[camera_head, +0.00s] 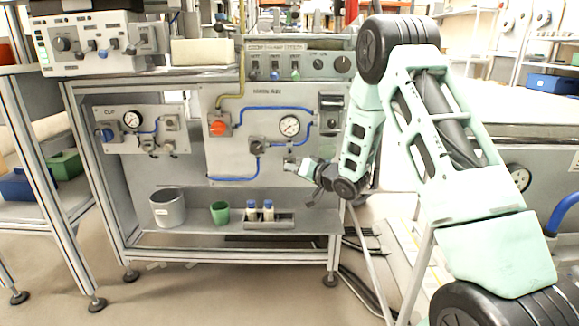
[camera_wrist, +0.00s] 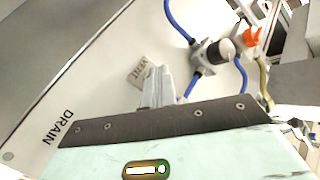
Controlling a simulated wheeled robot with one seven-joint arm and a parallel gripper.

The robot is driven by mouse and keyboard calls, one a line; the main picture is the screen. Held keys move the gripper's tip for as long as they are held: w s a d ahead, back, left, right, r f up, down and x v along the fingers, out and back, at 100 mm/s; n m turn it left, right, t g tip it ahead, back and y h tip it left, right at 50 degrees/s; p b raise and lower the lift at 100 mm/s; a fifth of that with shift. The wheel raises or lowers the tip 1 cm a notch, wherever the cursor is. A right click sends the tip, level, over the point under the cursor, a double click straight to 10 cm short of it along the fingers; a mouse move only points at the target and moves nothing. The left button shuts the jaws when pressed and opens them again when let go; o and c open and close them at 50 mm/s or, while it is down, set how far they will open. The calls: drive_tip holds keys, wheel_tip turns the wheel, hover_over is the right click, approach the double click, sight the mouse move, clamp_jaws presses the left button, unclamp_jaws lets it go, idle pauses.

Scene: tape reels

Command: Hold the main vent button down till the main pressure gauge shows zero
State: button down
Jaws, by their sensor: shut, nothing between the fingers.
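The main panel (camera_head: 228,167) is a grey upright plate with blue tubing. Its main pressure gauge (camera_head: 289,125) has a round white dial; its needle is too small to read. My gripper (camera_head: 291,164) is shut and empty at the panel's lower right, below the gauge. In the wrist view the shut fingers (camera_wrist: 160,74) point at the panel beside a VENT label (camera_wrist: 143,74). The vent button cannot be made out; the fingers may cover it. I cannot tell whether the fingertips touch anything.
An orange knob (camera_head: 219,127) and a dark-capped valve (camera_head: 257,147) sit on the panel left of my gripper. A second panel with its own gauge (camera_head: 132,119) is further left. The shelf below holds a grey bin (camera_head: 167,208), a green cup (camera_head: 220,212) and small bottles.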

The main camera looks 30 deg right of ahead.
drive_tip(key=shift+d+r, duration=0.45)
idle(0.3)
drive_tip(key=shift+s+a, duration=0.55)
drive_tip(key=shift+s, duration=0.1)
drive_tip(key=shift+a+f, duration=0.1)
drive_tip(key=shift+a, duration=0.05)
drive_tip(key=shift+s+a+f, duration=0.1)
drive_tip(key=shift+s+a, duration=0.65)
drive_tip(key=shift+s, duration=0.35)
drive_tip(key=shift+s+a, duration=0.75)
drive_tip(key=shift+s, duration=0.3)
